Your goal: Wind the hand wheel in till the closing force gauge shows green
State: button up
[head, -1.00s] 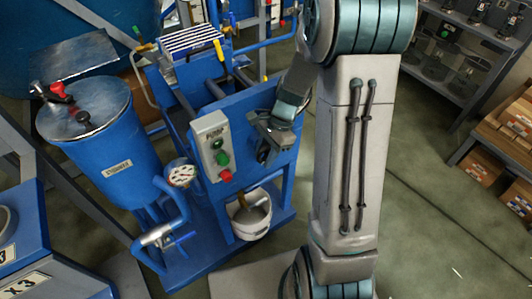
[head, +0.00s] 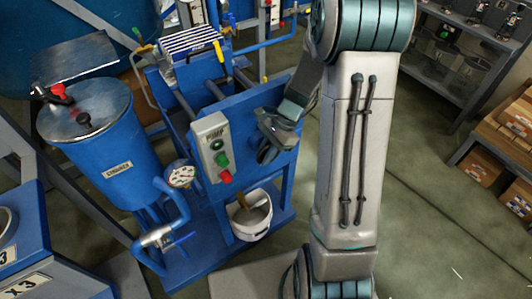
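The blue filter press frame (head: 205,92) stands in the middle of the head view, with a pack of plates (head: 190,42) at its far end. My gripper (head: 266,148) is at the frame's near end plate, right of the pump switch box. A dark rounded part, perhaps the hand wheel, shows at the gripper's fingers, mostly covered by them. I cannot tell whether the fingers are closed on it. A round white-faced gauge (head: 182,176) sits on the blue pipe to the left; I cannot tell if it is the closing force gauge. No green reading can be made out.
A grey pump box (head: 211,143) with green and red buttons is left of my gripper. A white bucket (head: 250,215) stands below. A blue lidded tank (head: 100,130) is at left. Shelves (head: 462,50) and a rack with boxes (head: 505,150) stand at right, beyond clear floor.

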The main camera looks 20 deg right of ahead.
jog(key=o, duration=0.3)
jog(key=p+v, duration=0.2)
jog(key=v, duration=1.2)
jog(key=shift+a, duration=0.1)
